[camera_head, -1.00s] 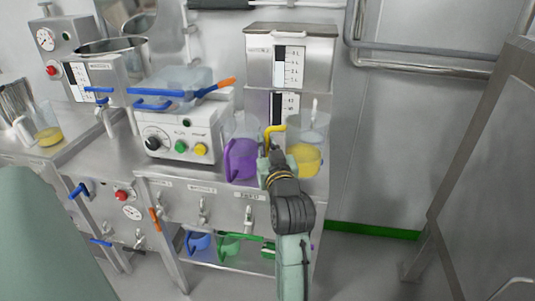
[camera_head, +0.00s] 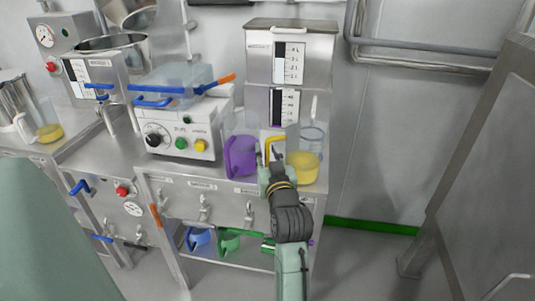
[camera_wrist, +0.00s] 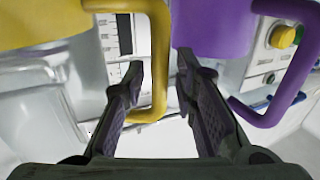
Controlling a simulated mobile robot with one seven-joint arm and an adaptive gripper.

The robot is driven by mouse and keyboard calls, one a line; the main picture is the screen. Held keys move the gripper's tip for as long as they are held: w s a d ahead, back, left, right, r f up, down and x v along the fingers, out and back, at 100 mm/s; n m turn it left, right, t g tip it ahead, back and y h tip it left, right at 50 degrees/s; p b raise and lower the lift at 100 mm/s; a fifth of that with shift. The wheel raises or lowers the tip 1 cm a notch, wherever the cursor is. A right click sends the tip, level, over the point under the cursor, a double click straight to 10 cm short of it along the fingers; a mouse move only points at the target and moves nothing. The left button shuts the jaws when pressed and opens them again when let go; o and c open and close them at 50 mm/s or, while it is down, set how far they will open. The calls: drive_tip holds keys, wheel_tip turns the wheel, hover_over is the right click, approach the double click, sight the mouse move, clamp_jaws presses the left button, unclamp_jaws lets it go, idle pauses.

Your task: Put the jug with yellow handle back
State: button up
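The jug with the yellow handle (camera_head: 303,168) stands upright on the right of the steel bench top, clear above and yellow below. Its yellow handle (camera_head: 269,146) points left, towards the purple jug (camera_head: 240,157) beside it. My gripper (camera_head: 272,158) is at the handle. In the wrist view my gripper (camera_wrist: 160,85) is open, and the yellow handle (camera_wrist: 160,60) shows between its two fingers with gaps on both sides. The yellow jug's body (camera_wrist: 40,24) is at upper left there, and the purple jug's body (camera_wrist: 212,28) is at upper right.
A white control box (camera_head: 180,132) with a clear blue-handled tray (camera_head: 175,84) on it stands left. A steel hopper with a level scale (camera_head: 318,62) stands behind the jugs. Blue and green jugs (camera_head: 229,240) sit on the shelf below.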

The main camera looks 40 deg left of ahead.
drive_tip(key=shift+r, duration=0.15)
drive_tip(key=shift+d, duration=0.1)
drive_tip(key=shift+p+v, duration=2.45)
drive_tip(key=shift+v, duration=3.5)
